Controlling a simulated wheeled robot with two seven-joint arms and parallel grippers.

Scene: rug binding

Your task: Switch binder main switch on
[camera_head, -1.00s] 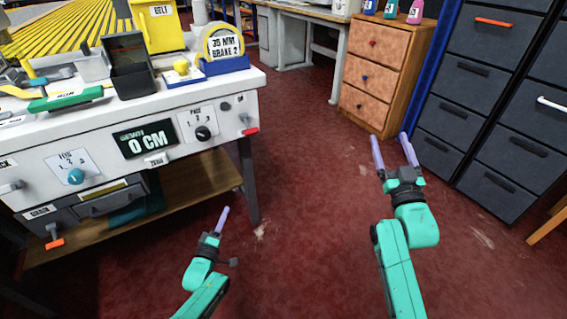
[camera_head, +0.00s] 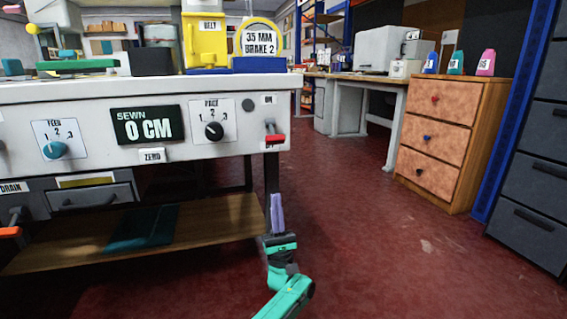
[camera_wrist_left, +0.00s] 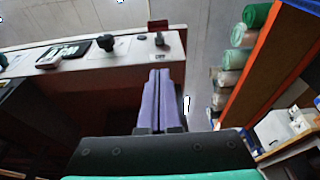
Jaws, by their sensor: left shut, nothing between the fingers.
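The binder's white front panel (camera_head: 90,100) faces me at the left in the head view. At its right end is a switch with a red handle (camera_head: 274,138), hanging low below a small label. The red handle also shows near the top of the left wrist view (camera_wrist_left: 158,25). My left gripper (camera_head: 277,200) is below the switch, close to the table leg in the picture, with its purple fingers pointing up. The fingers also show in the left wrist view (camera_wrist_left: 157,90); they are together and empty, apart from the switch. My right gripper is out of view.
The panel also carries a black pace dial (camera_head: 214,131), a blue feed dial (camera_head: 54,149) and a display reading 0 CM (camera_head: 147,125). A wooden shelf (camera_head: 225,222) lies under the table. A wooden drawer unit (camera_head: 450,140) stands at the right, with open red floor between.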

